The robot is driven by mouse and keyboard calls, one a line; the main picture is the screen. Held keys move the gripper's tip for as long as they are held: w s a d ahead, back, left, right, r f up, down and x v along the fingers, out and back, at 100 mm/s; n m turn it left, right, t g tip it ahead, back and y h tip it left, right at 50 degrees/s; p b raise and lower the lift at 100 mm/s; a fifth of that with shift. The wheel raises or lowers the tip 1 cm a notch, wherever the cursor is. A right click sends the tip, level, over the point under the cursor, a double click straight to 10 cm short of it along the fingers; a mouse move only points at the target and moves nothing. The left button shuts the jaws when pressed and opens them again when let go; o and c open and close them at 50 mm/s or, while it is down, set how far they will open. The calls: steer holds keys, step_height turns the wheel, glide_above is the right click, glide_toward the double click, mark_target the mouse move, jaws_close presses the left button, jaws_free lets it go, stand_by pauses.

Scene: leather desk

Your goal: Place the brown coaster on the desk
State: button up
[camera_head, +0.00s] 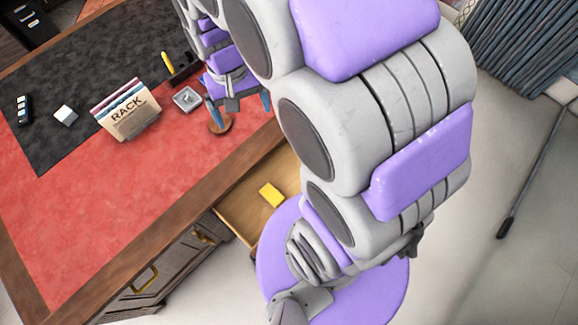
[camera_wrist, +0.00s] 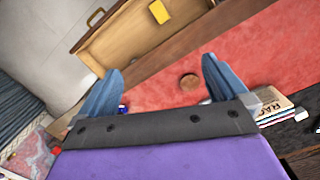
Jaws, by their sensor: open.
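The brown coaster (camera_head: 221,126) is a small round disc lying flat on the red leather top of the desk (camera_head: 95,215), near its wooden front edge. In the wrist view the coaster (camera_wrist: 190,81) lies beyond the fingers, right of the middle of the gap. My gripper (camera_head: 240,112) points down over the desk by the coaster, its blue fingers spread wide with nothing between them. In the head view one finger partly covers the coaster. The open fingers also show in the wrist view (camera_wrist: 161,66).
An open drawer (camera_head: 238,212) with a yellow block (camera_head: 271,194) inside juts out below the desk edge. A rack of folders (camera_head: 128,110), a small grey tray (camera_head: 187,99), a white cube (camera_head: 65,115) and a dark holder with a yellow item (camera_head: 180,68) stand on the desk. Red leather at the front left is clear.

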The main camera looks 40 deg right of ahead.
steer(key=s+r+n, duration=0.2)
steer(key=s, duration=1.6)
steer(key=shift+s+a+r+n+g, duration=0.3)
steer(key=shift+s+a+r, duration=0.05)
steer(key=shift+s, duration=0.05)
